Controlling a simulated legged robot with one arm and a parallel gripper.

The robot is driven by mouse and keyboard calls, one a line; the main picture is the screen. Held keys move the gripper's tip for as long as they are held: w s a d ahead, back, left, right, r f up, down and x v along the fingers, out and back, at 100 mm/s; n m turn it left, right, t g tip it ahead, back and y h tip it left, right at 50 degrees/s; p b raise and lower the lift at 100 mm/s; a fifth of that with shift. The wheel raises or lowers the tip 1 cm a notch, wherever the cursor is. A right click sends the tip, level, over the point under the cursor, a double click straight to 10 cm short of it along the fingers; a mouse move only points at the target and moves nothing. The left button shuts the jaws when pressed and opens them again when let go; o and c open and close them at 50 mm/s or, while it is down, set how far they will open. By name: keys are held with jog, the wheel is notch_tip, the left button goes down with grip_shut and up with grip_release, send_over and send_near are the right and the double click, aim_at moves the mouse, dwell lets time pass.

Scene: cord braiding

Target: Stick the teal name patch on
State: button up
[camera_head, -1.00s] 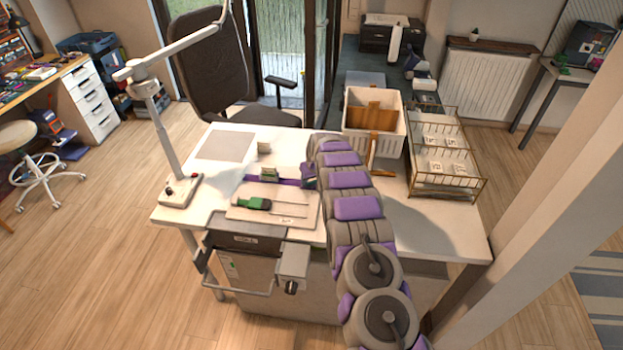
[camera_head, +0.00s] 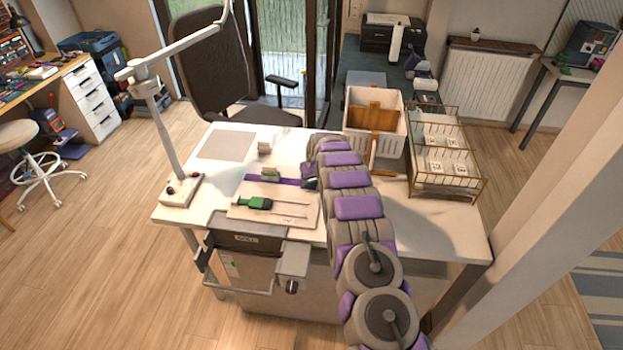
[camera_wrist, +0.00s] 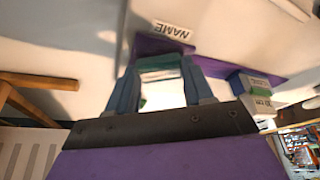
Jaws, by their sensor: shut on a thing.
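My gripper (camera_wrist: 160,75) is shut on the teal name patch (camera_wrist: 160,63), a narrow teal piece between the two fingertips in the wrist view. The patch is above or near a purple strip (camera_wrist: 225,70), which lies on the white table and also shows in the head view (camera_head: 287,182). A white label reading NAME (camera_wrist: 173,30) lies against the strip's edge, just past the patch. I cannot tell whether the patch touches the strip. In the head view my gripper (camera_head: 309,175) is at the strip's right end; the patch is hidden there.
A small green-and-white block (camera_wrist: 255,84) stands by the strip. A green-handled tool (camera_head: 258,203) lies on a pale board (camera_head: 240,217) in front. A lamp base (camera_head: 181,190) stands left; a white bin (camera_head: 375,128) and wire basket (camera_head: 447,185) stand right.

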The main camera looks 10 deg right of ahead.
jog(key=shift+f, duration=0.3)
dwell(0.5)
jog(key=o, duration=1.1)
jog(key=shift+s+d+f, duration=0.1)
jog(key=shift+c, duration=0.2)
jog(key=shift+a, duration=0.2)
jog(key=shift+c, duration=0.8)
jog(key=shift+o, duration=0.6)
jog(key=shift+f, duration=0.1)
jog(key=shift+s, duration=0.1)
